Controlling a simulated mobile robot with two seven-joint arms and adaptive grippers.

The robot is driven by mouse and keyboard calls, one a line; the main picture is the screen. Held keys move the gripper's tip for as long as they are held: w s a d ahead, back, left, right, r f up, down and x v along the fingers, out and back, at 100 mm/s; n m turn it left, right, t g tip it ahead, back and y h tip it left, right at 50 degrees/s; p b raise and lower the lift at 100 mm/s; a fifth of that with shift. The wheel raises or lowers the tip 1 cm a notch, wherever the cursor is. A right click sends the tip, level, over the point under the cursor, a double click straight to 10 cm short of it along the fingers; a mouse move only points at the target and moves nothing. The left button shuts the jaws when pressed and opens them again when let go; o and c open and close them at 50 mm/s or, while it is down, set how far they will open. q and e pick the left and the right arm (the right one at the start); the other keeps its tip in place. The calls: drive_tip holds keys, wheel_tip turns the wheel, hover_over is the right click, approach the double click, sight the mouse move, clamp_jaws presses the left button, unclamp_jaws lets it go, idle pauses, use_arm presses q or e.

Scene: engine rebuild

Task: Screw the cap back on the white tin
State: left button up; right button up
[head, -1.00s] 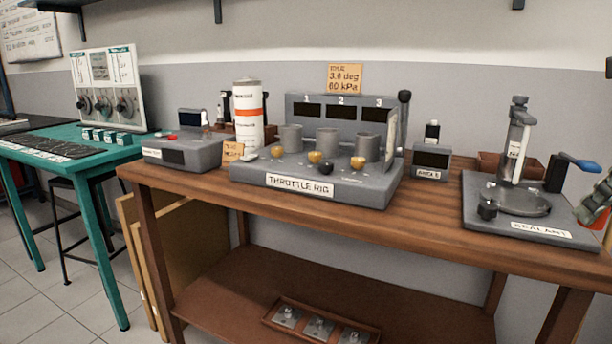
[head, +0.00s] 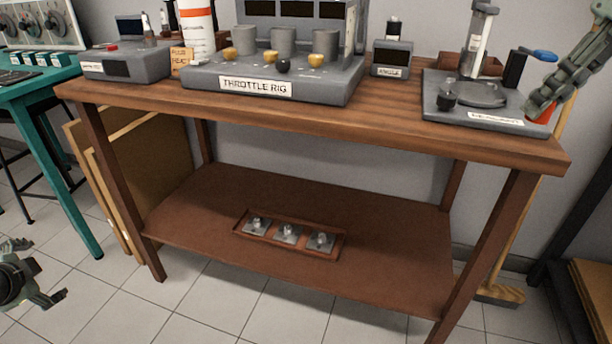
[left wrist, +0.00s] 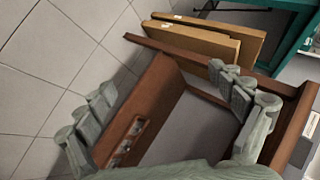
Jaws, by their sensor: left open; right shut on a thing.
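A tall white tin (head: 197,28) with an orange band stands at the back left of the workbench, beside the throttle rig; its top is cut off by the head view. I cannot make out a loose cap. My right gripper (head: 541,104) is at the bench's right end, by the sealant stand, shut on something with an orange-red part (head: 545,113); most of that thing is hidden. My left gripper (head: 45,272) is open and empty, low at the left, in front of the bench. In the left wrist view its spread fingers (left wrist: 165,112) have nothing between them.
The throttle rig (head: 275,85) and sealant stand (head: 470,100) take up much of the bench top (head: 390,118). A tray (head: 335,250) of three metal parts lies on the lower shelf (head: 190,215). Boards (head: 140,160) lean at the left beside a teal table (head: 60,175).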

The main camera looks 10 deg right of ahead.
sight(541, 121)
drive_tip(key=shift+f+b, duration=0.5)
drive_tip(key=shift+f, duration=0.15)
use_arm(q)
drive_tip(key=w+d+r+m+t+h, duration=0.15)
drive_tip(key=r+m, duration=0.35)
drive_tip(key=r, duration=0.9)
drive_tip(key=w+d+r+m+t+y, duration=0.1)
drive_tip(key=w+r+m+t, duration=0.3)
drive_tip(key=r, duration=1)
use_arm(e)
drive_tip(key=shift+f+b, duration=0.65)
drive_tip(key=shift+b, duration=0.05)
drive_tip(key=shift+f+b, duration=0.5)
use_arm(q)
drive_tip(key=s+d+r+m, duration=0.3)
drive_tip(key=s+r+m, duration=0.4)
drive_tip(key=s+r, duration=0.1)
drive_tip(key=s+d+r+m, duration=0.3)
drive_tip(key=s+r+m, duration=0.4)
drive_tip(key=r, duration=0.3)
drive_tip(key=shift+s+d+t+b, duration=0.15)
drive_tip(key=shift+s+t+b, duration=0.25)
drive_tip(key=shift+s, duration=0.5)
use_arm(e)
drive_tip(key=shift+f, duration=0.45)
use_arm(q)
drive_tip(key=shift+c, duration=0.5)
